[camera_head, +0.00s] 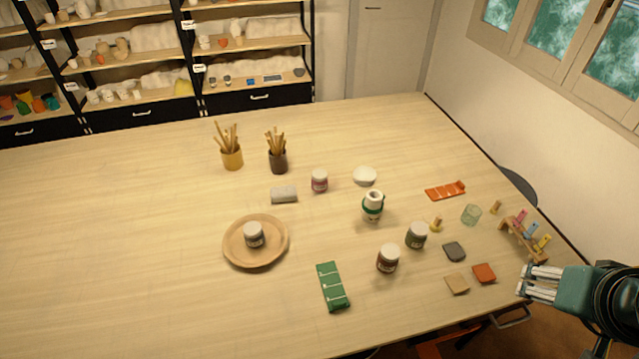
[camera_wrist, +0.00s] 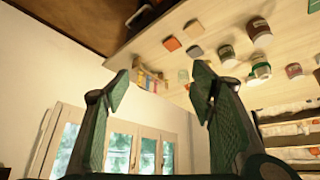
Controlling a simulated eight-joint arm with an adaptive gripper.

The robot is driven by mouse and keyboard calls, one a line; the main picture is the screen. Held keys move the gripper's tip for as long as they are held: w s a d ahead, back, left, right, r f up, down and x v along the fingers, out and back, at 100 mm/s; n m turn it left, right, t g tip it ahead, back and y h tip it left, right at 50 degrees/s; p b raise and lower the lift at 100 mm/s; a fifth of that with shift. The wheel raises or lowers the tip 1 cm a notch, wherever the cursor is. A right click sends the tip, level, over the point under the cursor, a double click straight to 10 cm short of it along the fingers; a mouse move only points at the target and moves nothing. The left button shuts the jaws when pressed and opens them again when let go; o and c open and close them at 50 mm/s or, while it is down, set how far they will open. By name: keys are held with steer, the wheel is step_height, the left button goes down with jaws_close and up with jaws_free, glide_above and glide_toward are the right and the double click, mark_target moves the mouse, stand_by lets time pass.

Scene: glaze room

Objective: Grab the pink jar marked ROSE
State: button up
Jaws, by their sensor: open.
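The pink jar (camera_head: 320,181) with a pale lid stands upright near the middle of the table in the head view. Its label is too small to read. It seems to be the pinkish jar (camera_wrist: 293,70) at the right of the wrist view, where the picture is turned over. My gripper (camera_head: 541,283) is at the right edge of the head view, beyond the table's right side and far from the jar. Its two fingers (camera_wrist: 160,92) are spread with nothing between them.
A green-banded white bottle (camera_head: 373,207), a brown jar (camera_head: 388,259) and a grey-green jar (camera_head: 416,236) stand between my gripper and the pink jar. A grey roll (camera_head: 284,195) and white bowl (camera_head: 364,175) flank it. Another jar (camera_head: 254,236) sits on a plate (camera_head: 233,254). The table's left is clear.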

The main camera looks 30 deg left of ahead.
steer(key=w+a+r+n+g+y+p, duration=0.1)
steer(key=w+a+r+n, duration=0.2)
steer(key=w+a, duration=0.65)
steer(key=w+a+r+n+g, duration=0.2)
steer(key=w+a+n, duration=0.2)
steer(key=w+a, duration=0.55)
steer(key=n+g+h+p, duration=0.15)
steer(key=n+g, duration=0.25)
steer(key=n, duration=0.7)
glide_above(320, 174)
steer(key=f, duration=2.4)
steer(key=shift+w+d+f+p, duration=0.1)
steer(key=shift+d+f+p, duration=0.2)
steer(key=shift+f, duration=0.1)
steer(key=shift+a+f, duration=0.35)
steer(key=shift+f, duration=0.15)
steer(key=shift+f, duration=1.15)
